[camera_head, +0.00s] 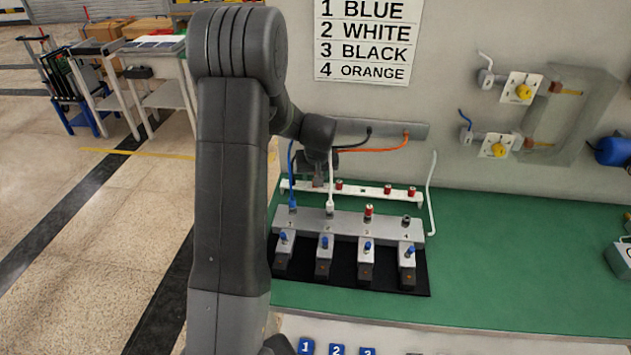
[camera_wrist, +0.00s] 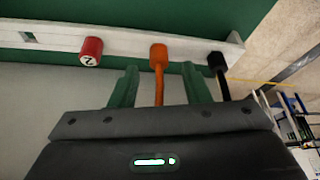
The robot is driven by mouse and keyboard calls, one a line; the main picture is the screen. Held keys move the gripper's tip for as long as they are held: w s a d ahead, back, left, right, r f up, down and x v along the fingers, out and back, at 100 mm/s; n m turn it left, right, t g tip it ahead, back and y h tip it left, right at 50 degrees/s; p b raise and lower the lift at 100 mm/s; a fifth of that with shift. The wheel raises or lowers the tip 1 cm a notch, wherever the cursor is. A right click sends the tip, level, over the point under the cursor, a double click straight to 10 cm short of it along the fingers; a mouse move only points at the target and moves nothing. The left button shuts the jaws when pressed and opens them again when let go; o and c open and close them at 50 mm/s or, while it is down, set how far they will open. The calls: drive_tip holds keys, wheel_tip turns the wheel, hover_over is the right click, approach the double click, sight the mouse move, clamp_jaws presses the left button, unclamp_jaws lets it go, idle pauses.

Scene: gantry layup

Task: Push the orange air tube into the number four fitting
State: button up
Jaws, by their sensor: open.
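The orange air tube (camera_head: 375,149) hangs from the wall strip and runs left toward my gripper (camera_head: 318,178). In the wrist view its orange end (camera_wrist: 158,58) sits at the white rail (camera_wrist: 125,40). My gripper (camera_wrist: 160,82) is open, with one green finger on each side of the orange tube and gaps between. In the head view my arm hides the tube's end. The number four fitting (camera_head: 406,221), at the right end of the grey manifold (camera_head: 348,222), looks dark, without a cap or tube.
A blue tube (camera_head: 291,180) and a white tube (camera_head: 331,182) stand in fittings one and two. A red cap (camera_head: 368,209) is on fitting three. The black tube (camera_wrist: 219,78) is close beside my right finger in the wrist view. A red cap marked 2 (camera_wrist: 91,51) is left.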

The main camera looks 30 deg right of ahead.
clamp_jaws()
